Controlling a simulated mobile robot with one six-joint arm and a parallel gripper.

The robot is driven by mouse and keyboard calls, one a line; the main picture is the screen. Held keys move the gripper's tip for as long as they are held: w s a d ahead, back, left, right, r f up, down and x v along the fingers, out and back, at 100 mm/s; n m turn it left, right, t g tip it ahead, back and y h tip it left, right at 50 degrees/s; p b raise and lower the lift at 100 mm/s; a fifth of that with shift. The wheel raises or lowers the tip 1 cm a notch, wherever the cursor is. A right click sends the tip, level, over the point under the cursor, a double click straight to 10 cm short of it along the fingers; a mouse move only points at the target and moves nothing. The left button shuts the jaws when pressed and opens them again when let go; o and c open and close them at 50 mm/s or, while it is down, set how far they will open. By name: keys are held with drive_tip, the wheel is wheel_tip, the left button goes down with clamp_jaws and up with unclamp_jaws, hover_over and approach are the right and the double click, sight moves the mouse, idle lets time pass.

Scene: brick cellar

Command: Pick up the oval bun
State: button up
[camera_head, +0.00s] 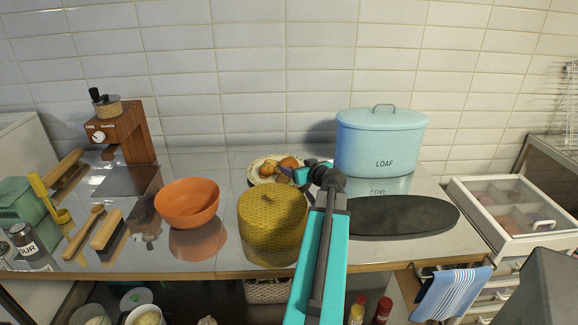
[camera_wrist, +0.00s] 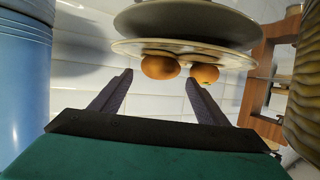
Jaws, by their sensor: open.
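A patterned plate (camera_head: 254,178) stands on the steel counter towards the back, with small brown buns on it. One bun (camera_head: 267,168) shows at the left of the plate and another (camera_head: 289,162) at the right. In the wrist view, which is upside down, two orange-brown buns hang from the plate (camera_wrist: 125,47); the left one (camera_wrist: 160,67) looks somewhat longer, the right one (camera_wrist: 204,73) rounder. I cannot tell surely which is the oval one. My gripper (camera_wrist: 158,80) is open and empty, its fingers pointing towards the buns, apart from them.
A blue loaf bin (camera_head: 382,142) stands right of the plate, and a yellow textured pot (camera_head: 272,225) in front. An orange bowl (camera_head: 187,203) is to the left. A dark oval board (camera_head: 400,216) lies at the right. A wooden grinder (camera_head: 130,135) stands at the back left.

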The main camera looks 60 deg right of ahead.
sight(292, 164)
drive_tip(key=shift+p+x, duration=0.5)
drive_tip(key=shift+x, duration=0.35)
drive_tip(key=shift+p+x, duration=0.5)
drive_tip(key=shift+x, duration=1.25)
drive_tip(key=c, duration=0.8)
drive_tip(key=shift+r, duration=0.1)
drive_tip(key=shift+r+b, duration=0.55)
drive_tip(key=shift+r, duration=1.15)
drive_tip(key=s+b, duration=0.1)
drive_tip(key=s, duration=0.4)
drive_tip(key=s+d+r+b, duration=0.1)
drive_tip(key=s, duration=0.4)
drive_tip(key=s+d+b, duration=0.1)
drive_tip(key=s, duration=0.4)
drive_tip(key=shift+s+d+r+b, duration=0.25)
drive_tip(key=shift+s+b, duration=0.05)
drive_tip(key=shift+s, duration=0.1)
